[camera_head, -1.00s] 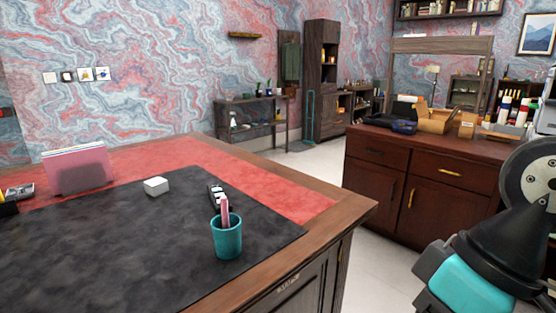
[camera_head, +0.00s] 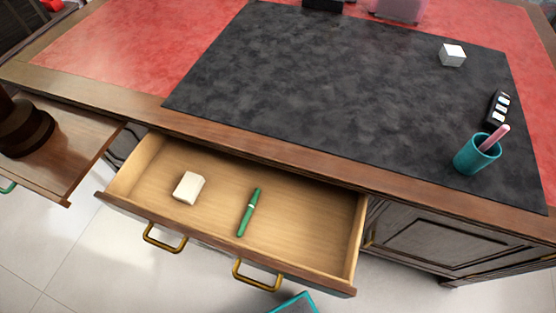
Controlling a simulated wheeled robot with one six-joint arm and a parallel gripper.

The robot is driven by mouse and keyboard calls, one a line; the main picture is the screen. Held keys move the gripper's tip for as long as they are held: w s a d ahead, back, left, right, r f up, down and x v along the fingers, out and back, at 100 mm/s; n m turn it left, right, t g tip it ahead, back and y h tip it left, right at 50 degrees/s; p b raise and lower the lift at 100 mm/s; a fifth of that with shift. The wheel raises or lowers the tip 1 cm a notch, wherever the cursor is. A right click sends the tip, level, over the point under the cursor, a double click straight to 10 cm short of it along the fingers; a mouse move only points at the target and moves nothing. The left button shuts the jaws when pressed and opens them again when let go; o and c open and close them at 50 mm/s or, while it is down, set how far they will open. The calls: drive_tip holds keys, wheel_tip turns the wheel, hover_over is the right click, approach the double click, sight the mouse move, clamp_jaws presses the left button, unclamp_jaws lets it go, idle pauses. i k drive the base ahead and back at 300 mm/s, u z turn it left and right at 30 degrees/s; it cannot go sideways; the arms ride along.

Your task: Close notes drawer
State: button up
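An open drawer (camera_head: 300,215) is pulled well out from the front of the desk, below the red and black top. It has a pale wood inside and a brown front edge with two brass handles, a left one (camera_head: 163,240) and a right one (camera_head: 257,279). A cream block (camera_head: 188,187) and a green pen (camera_head: 248,212) lie in it. I cannot read any label on the drawer. My gripper is not in view.
The desk's black mat (camera_head: 330,85) holds a teal cup (camera_head: 477,155) with a pink item, a small dark holder (camera_head: 497,108) and a white cube (camera_head: 452,55). A pull-out board (camera_head: 80,150) sticks out at left. Tiled floor (camera_head: 60,245) lies in front.

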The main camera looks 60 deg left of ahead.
sight(305, 231)
drive_tip(key=u, duration=1.8)
drive_tip(key=k, duration=0.55)
drive_tip(key=u, duration=1.35)
